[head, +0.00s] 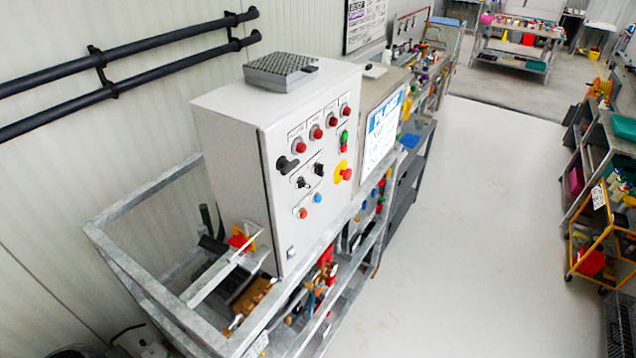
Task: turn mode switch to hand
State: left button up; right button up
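A grey-white control box (230,160) stands on a metal frame left of centre, its front panel facing right. The panel carries a large black rotary knob (287,165) at its left edge. A small switch (302,183) sits below and right of the knob, and a black switch (319,169) sits further right. The labels are too small to read, so I cannot tell which is the mode switch or where it points. Neither of my grippers is in view.
The panel also has several red buttons (316,132), a yellow-backed red stop button (343,172) and a blue button (318,198). A galvanised frame (120,257) surrounds the box's base. Open pale floor (450,230) lies right of it. A yellow cart (597,240) stands far right.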

aim_at(319, 170)
jog(key=u, duration=1.3)
jog(key=i, duration=0.4)
jog(key=z, duration=1.4)
